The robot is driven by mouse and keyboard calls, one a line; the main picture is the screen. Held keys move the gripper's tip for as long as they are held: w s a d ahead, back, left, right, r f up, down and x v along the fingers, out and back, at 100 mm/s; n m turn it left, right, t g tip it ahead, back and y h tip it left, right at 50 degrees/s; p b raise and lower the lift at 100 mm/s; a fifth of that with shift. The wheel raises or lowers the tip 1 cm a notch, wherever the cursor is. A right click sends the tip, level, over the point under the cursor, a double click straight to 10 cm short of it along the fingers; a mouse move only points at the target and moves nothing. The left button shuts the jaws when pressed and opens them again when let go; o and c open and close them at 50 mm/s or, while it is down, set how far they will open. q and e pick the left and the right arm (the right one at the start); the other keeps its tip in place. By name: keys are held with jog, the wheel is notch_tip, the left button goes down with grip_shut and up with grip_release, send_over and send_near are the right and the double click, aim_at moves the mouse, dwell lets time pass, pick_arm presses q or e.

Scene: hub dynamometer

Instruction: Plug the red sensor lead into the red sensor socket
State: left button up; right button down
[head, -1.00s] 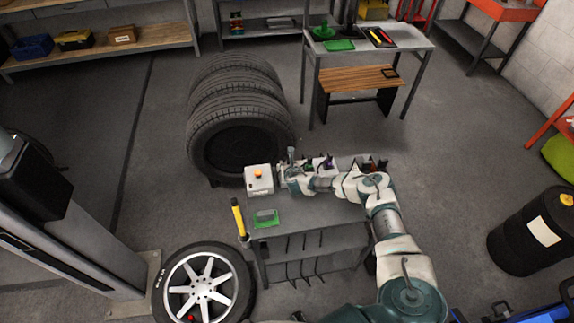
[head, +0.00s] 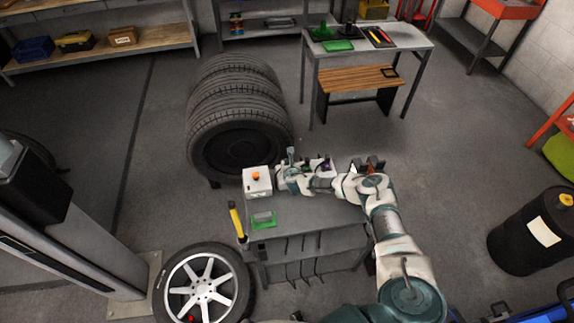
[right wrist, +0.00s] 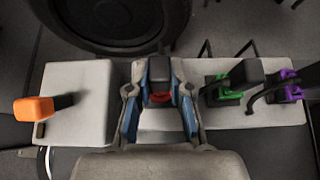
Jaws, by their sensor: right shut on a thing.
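My right gripper (head: 286,181) is over the back of the grey cart, just right of a white box with an orange knob. In the right wrist view, its two blue-padded fingers (right wrist: 160,100) are shut on a dark piece with a red ring, which looks like the red sensor lead (right wrist: 160,97). A pale surface lies under it. Most of the lead and any cable are hidden by the gripper. A small red spot (head: 191,318) shows on the silver wheel at the bottom; I cannot tell if it is the red sensor socket. My left gripper is not in view.
The white box (right wrist: 80,105) with its orange knob (right wrist: 33,109) is close on the left. A green lead (right wrist: 225,90) and a purple lead (right wrist: 288,88) stand close on the right. Large tires (head: 235,110) are behind the cart (head: 320,207). A green tray (head: 264,220) lies in front.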

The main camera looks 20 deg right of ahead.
jog(key=shift+d+r, duration=0.1)
jog(key=shift+d, duration=0.05)
jog(key=shift+a+r, duration=0.15)
jog(key=shift+a, duration=0.1)
jog(key=shift+d+r+p, duration=0.1)
jog(key=shift+r+p, duration=0.85)
jog(key=shift+r, duration=1.1)
